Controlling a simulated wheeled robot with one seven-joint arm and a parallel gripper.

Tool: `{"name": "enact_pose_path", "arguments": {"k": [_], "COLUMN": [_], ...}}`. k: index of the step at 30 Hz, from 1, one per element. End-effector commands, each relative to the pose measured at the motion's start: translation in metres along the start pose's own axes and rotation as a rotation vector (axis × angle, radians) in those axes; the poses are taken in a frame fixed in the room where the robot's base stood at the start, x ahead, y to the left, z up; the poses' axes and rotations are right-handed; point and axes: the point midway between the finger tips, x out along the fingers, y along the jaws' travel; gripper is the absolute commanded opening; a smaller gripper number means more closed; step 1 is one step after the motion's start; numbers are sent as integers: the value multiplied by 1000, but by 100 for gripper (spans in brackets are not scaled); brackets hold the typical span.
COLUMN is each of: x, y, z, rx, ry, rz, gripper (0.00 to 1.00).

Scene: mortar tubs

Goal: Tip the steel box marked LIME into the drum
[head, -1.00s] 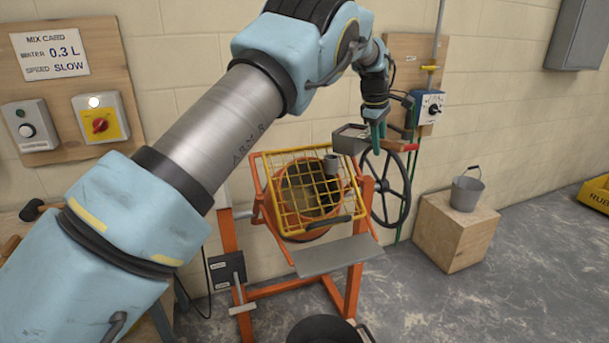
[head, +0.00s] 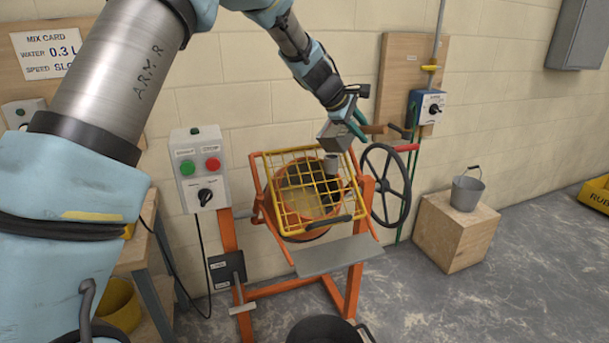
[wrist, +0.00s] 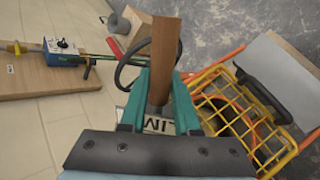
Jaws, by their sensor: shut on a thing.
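The steel box (head: 336,136) is tipped over on its side above the right rear of the drum (head: 297,232). My gripper (head: 352,126) is shut on its wooden handle (head: 374,128). In the wrist view the brown handle (wrist: 166,50) stands between my green fingers (wrist: 163,92), and part of a LIME label (wrist: 156,125) shows behind them. The orange drum sits under a yellow grid guard (head: 290,160), with tan and dark material visible through the bars. The box's open mouth is hidden from the head view, and I cannot see anything falling from it.
A black handwheel (head: 385,187) stands right of the drum. A control box (head: 200,168) is left of it. A bucket (head: 466,192) sits on a wooden block (head: 455,235); floor between is clear.

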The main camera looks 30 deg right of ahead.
Motion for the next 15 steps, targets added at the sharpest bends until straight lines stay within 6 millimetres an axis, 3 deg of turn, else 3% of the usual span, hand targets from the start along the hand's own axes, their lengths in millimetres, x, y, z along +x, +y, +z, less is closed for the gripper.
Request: {"name": "enact_pose_path", "arguments": {"k": [15], "x": [-13], "y": [-2], "z": [-2], "rx": [-10], "ry": [-46], "rz": [86], "gripper": [0]}}
